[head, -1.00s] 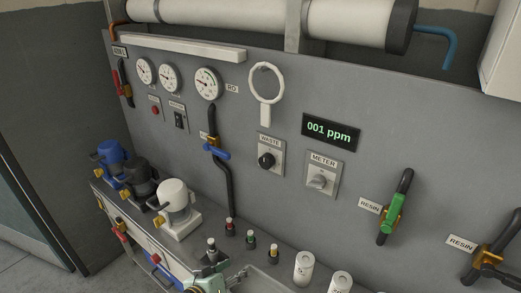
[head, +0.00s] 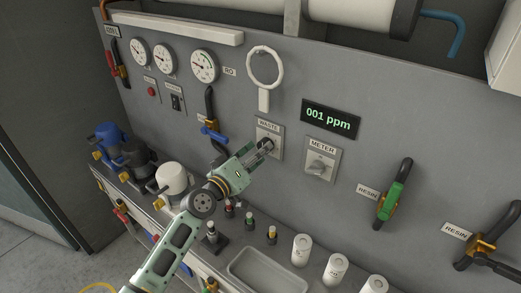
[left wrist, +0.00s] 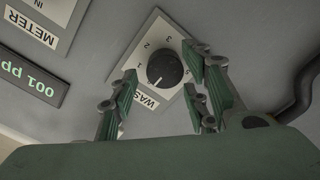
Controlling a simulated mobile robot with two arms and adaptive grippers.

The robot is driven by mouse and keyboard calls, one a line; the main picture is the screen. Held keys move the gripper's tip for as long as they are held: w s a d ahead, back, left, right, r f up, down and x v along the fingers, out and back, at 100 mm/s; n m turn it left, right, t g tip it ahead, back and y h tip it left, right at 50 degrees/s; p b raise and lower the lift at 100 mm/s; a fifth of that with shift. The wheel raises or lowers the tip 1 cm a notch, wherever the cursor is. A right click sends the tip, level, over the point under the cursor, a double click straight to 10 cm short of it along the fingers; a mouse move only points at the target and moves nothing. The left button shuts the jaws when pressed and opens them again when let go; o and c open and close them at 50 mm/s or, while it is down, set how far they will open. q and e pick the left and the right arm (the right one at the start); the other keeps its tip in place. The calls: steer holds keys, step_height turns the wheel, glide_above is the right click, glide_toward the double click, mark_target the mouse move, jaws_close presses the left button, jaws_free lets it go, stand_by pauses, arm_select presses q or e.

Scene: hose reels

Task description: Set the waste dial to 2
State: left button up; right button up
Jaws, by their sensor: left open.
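The waste dial is a round black knob on a pale square plate labelled WASTE (head: 269,128), set in the grey wall panel. In the left wrist view the knob (left wrist: 165,70) shows with numbers around it, among them 1, 2 and 3. A pale mark on the knob seems to face its lower left, near the 1. My left gripper (head: 263,149) is in front of the dial, partly hiding it. In the left wrist view its open fingers (left wrist: 164,84) stand on either side of the knob, apart from it. My right gripper is not in view.
The meter switch (head: 319,168) is right of the dial, below the green ppm display (head: 331,117). A white ring handle (head: 264,72) is above. A blue-handled valve (head: 213,132) is at left. Bottles, white canisters (head: 301,249) and a grey tray (head: 266,272) are below.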

arm_select(q)
steer(key=shift+w+d, duration=0.3)
steer(key=shift+w, duration=0.1)
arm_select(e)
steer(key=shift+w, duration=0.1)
arm_select(q)
steer(key=shift+r, duration=0.1)
steer(key=c, duration=1)
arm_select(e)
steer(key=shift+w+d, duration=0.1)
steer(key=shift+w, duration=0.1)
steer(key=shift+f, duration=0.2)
